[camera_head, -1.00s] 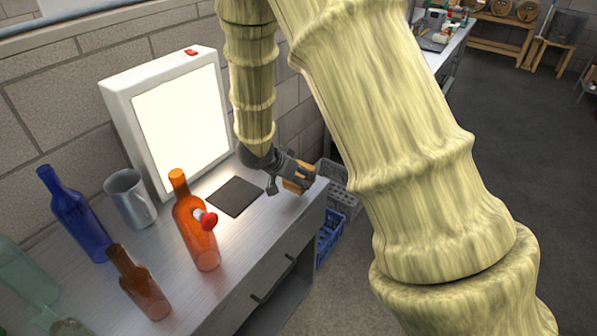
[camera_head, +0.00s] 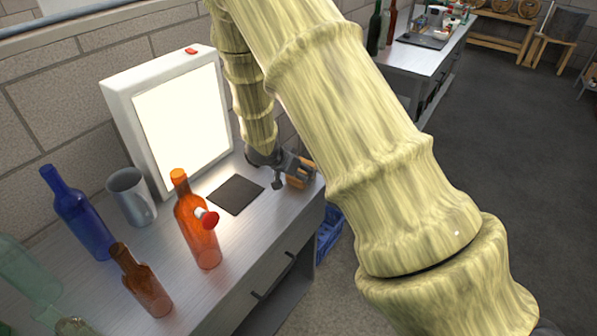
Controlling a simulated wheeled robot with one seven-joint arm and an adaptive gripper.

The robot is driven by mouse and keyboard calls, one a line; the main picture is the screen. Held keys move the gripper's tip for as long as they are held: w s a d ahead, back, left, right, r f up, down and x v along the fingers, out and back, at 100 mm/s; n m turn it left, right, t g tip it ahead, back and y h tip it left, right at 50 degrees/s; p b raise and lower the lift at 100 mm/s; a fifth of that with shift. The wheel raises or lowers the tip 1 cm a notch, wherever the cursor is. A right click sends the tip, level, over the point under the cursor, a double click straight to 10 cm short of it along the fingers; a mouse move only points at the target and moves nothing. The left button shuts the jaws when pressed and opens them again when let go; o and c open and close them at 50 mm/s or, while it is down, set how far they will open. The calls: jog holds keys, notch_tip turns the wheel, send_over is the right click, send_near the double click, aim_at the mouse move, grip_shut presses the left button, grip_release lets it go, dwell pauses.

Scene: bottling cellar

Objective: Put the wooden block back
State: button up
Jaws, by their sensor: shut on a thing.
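The wooden block (camera_head: 297,181) is orange-brown and sits in my gripper (camera_head: 290,178), near the right end of the metal bench (camera_head: 230,243). My gripper is shut on the block, and its fingers hide part of it. I cannot tell whether the block touches the bench top. A dark square mat (camera_head: 236,194) lies flat on the bench just left of my gripper, with nothing on it.
A lit white panel (camera_head: 184,118) stands behind the mat. An orange bottle (camera_head: 197,225) with a red-knobbed item, a grey mug (camera_head: 131,197), a blue bottle (camera_head: 77,214) and a brown bottle (camera_head: 141,281) stand left. A blue crate (camera_head: 328,234) is on the floor.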

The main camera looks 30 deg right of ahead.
jog(key=o, duration=1.2)
jog(key=shift+f, duration=0.1)
jog(key=shift+c, duration=0.2)
jog(key=v, duration=1.2)
jog(key=shift+s, duration=0.1)
